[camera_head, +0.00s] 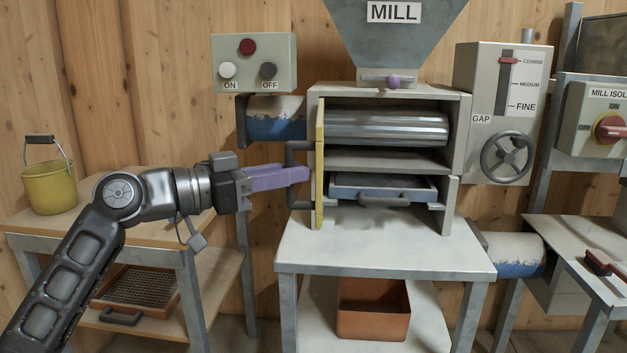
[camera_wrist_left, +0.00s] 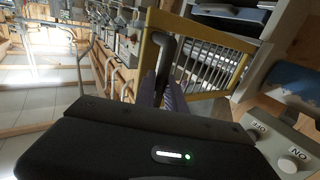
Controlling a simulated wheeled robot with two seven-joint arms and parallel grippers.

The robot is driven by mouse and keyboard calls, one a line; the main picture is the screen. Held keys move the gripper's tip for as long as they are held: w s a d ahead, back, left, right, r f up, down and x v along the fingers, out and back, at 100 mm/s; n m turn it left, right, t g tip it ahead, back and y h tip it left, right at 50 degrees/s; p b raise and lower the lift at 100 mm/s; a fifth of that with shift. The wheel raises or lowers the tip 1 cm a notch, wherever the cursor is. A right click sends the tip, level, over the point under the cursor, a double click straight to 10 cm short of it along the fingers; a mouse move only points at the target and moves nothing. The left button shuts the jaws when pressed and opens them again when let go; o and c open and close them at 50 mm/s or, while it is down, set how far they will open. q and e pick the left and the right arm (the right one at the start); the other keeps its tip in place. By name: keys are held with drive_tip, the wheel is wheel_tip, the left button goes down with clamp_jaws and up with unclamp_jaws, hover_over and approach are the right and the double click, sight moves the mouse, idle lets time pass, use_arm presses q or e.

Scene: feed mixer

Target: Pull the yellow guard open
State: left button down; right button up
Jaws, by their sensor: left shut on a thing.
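The yellow guard (camera_head: 319,165) stands swung out, nearly edge-on, at the left side of the mill housing (camera_head: 455,140). The steel roller (camera_head: 388,128) and the blue-fronted drawer (camera_head: 350,188) behind it are uncovered. A dark bar handle (camera_head: 291,180) sits on the guard's left face. My left gripper (camera_head: 305,174), with purple fingers, is shut on that handle. In the left wrist view the guard (camera_wrist_left: 205,62) shows as a yellow frame with bars, and the fingers (camera_wrist_left: 163,85) meet its handle. My right gripper is not in view.
A control box (camera_head: 253,63) with ON and OFF buttons is above my left gripper. A yellow bucket (camera_head: 48,187) stands on the wooden table at left. An orange bin (camera_head: 373,310) sits under the mill's table (camera_head: 385,250), whose top is clear.

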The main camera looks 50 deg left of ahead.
use_arm(q)
drive_tip(key=shift+s+a+r, duration=0.15)
drive_tip(key=shift+s+a, duration=0.55)
drive_tip(key=shift+a, duration=0.3)
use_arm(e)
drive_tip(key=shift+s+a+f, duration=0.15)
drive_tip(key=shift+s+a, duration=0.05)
use_arm(q)
drive_tip(key=c, duration=1.4)
unclamp_jaws()
drive_tip(key=shift+w, duration=0.1)
drive_tip(key=v, duration=0.7)
drive_tip(key=shift+s+p, duration=0.35)
drive_tip(key=shift+s, duration=0.1)
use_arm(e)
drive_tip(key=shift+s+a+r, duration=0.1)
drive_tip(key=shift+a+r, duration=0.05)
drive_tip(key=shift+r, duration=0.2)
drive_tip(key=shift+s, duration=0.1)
